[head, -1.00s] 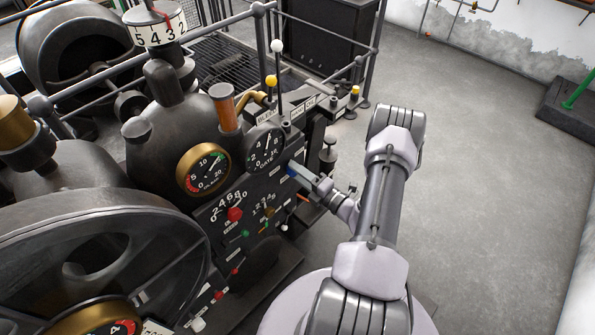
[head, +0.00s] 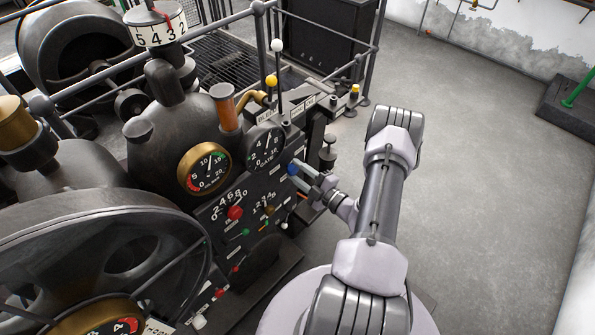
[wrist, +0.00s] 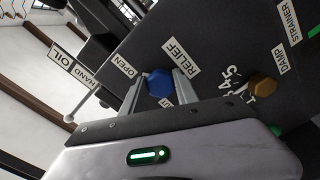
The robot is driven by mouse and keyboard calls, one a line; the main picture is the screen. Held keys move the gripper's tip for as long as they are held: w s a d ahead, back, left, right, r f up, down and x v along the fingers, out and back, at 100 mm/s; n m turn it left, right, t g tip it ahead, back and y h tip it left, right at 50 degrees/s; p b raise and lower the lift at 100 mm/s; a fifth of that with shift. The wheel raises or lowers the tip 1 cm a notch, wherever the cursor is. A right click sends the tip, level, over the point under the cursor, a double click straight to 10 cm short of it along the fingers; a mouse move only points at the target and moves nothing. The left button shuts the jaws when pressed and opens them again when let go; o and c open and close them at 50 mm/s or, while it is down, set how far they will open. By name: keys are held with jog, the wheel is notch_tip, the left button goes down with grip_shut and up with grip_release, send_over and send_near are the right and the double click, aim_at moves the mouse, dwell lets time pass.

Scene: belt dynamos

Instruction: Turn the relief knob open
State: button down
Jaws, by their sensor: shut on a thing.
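The relief knob is a blue hexagonal knob (wrist: 160,83) on the dark panel, below the RELIEF label (wrist: 181,56) in the wrist view. An OPEN label (wrist: 125,66) is to its left, and another label under it is mostly hidden by my gripper. My gripper (wrist: 159,88) is shut on the knob, one finger on each side. In the head view the blue knob (head: 293,169) shows at the panel's right edge, with my gripper (head: 301,174) reaching it from the right.
A brown hexagonal knob (wrist: 263,86) is to the right, by the DAMP STRAINER labels. A white-tipped lever (wrist: 70,118) is at left, near HAND OIL. In the head view, a large wheel (head: 130,215) fills the lower left. Open floor (head: 480,170) lies right of my arm.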

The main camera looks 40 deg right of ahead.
dwell(0.5)
jog(key=c, duration=1)
grip_release()
jog(key=shift+o, duration=0.2)
jog(key=s+d+p, duration=0.1)
jog(key=s+p, duration=0.1)
jog(key=s, duration=1.5)
jog(key=shift+s+d+p, duration=0.15)
jog(key=shift+s+p, duration=0.1)
jog(key=shift+p, duration=0.05)
